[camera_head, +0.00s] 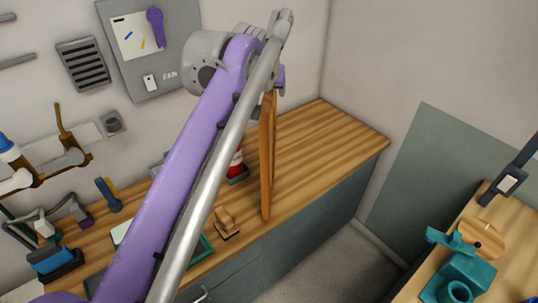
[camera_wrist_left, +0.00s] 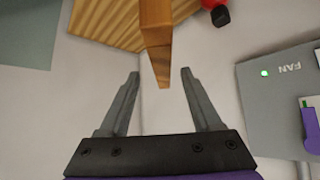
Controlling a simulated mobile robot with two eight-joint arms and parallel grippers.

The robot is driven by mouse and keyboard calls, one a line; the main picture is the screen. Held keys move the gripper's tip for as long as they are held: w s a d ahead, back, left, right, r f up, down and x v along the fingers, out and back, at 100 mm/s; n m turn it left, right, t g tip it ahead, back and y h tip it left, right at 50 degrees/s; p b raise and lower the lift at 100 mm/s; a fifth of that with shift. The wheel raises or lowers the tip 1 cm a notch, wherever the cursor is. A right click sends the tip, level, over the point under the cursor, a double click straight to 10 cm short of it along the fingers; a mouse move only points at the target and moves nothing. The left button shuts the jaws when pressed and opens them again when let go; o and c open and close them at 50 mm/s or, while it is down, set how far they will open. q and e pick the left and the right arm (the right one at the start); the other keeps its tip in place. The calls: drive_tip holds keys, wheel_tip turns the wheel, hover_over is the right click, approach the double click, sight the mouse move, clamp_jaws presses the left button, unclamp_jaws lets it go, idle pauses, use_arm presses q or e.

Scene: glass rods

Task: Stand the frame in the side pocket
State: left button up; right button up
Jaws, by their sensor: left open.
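A narrow wooden piece (camera_head: 267,165), which looks like the frame seen edge-on, stands upright on the wooden counter near its front edge. My left gripper (camera_head: 277,82) is at its top end, partly hidden behind my own arm. In the left wrist view the gripper (camera_wrist_left: 160,73) is open, and the tapered end of the wooden piece (camera_wrist_left: 156,40) shows between its fingertips, with a gap on both sides. I cannot make out a side pocket in either view. My right gripper is not in view.
The counter (camera_head: 335,135) is clear to the right of the wooden piece. A red and white object (camera_head: 237,160) and a small wooden block (camera_head: 226,222) stand left of it. A grey panel (camera_head: 150,45) hangs on the wall. A teal device (camera_head: 465,275) is at lower right.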

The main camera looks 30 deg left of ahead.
sight(268, 93)
use_arm(q)
drive_tip(key=x, duration=0.5)
drive_tip(key=shift+a, duration=0.15)
drive_tip(key=shift+s, duration=0.1)
clamp_jaws()
idle(1.1)
